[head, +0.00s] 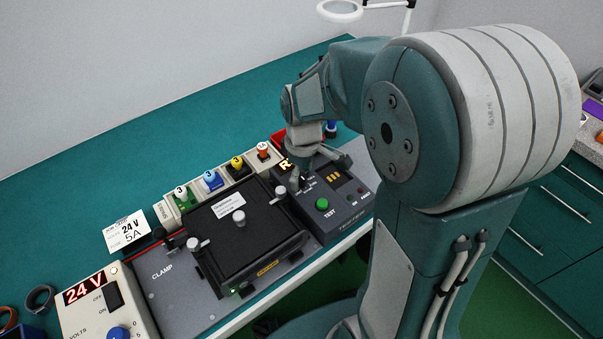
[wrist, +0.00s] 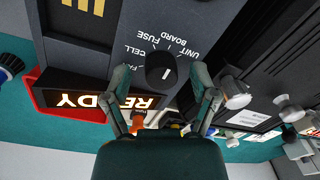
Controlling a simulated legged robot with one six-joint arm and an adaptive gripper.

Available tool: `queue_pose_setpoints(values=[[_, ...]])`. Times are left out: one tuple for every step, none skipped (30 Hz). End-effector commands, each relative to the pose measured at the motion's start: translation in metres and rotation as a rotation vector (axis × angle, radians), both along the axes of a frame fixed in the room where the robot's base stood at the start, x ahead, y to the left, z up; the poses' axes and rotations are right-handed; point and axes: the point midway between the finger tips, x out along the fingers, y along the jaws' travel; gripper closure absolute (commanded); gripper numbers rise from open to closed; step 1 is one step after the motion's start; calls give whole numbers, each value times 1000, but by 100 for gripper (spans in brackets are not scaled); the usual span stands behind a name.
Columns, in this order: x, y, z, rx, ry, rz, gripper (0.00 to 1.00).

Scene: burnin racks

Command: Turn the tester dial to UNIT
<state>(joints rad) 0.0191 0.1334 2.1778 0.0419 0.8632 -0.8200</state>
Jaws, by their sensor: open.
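The tester (head: 340,205) is a dark box with a green TEST button, and a lit READY display shows on it in the wrist view (wrist: 100,97). Its dial (wrist: 158,58) is a round black knob with a pale mark. Labels around it include CELL, FUSE, BOARD and UNIT, upside down in the wrist view; UNIT is on the right. I cannot tell for sure which label the mark points to. My gripper (wrist: 160,76) is open, with one finger on each side of the dial. Gaps show between fingers and knob. In the head view my gripper (head: 303,181) partly hides the dial.
Left of the tester is a clamp fixture (head: 205,291) with a black lidded plate. Behind it stand several coloured numbered plugs (head: 212,180). A 24 V supply (head: 106,308) is at the front left. A red bin (head: 278,138) is behind the tester. The back left bench is clear.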

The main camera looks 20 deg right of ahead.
Motion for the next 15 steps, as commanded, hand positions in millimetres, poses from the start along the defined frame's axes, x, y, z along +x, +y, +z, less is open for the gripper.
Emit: queue_pose_setpoints(values=[[0, 0, -1, 0, 0, 0, 24], [0, 0, -1, 0, 0, 0, 24], [0, 0, -1, 0, 0, 0, 24], [0, 0, -1, 0, 0, 0, 24], [0, 0, -1, 0, 0, 0, 24], [0, 0, -1, 0, 0, 0, 24], [0, 0, -1, 0, 0, 0, 24], [0, 0, -1, 0, 0, 0, 33], [0, 0, -1, 0, 0, 0, 51], [0, 0, -1, 0, 0, 0, 64], [0, 0, -1, 0, 0, 0, 78], [0, 0, -1, 0, 0, 0, 96], [0, 0, -1, 0, 0, 0, 100], [0, 0, -1, 0, 0, 0, 100], [0, 0, -1, 0, 0, 0, 100]])
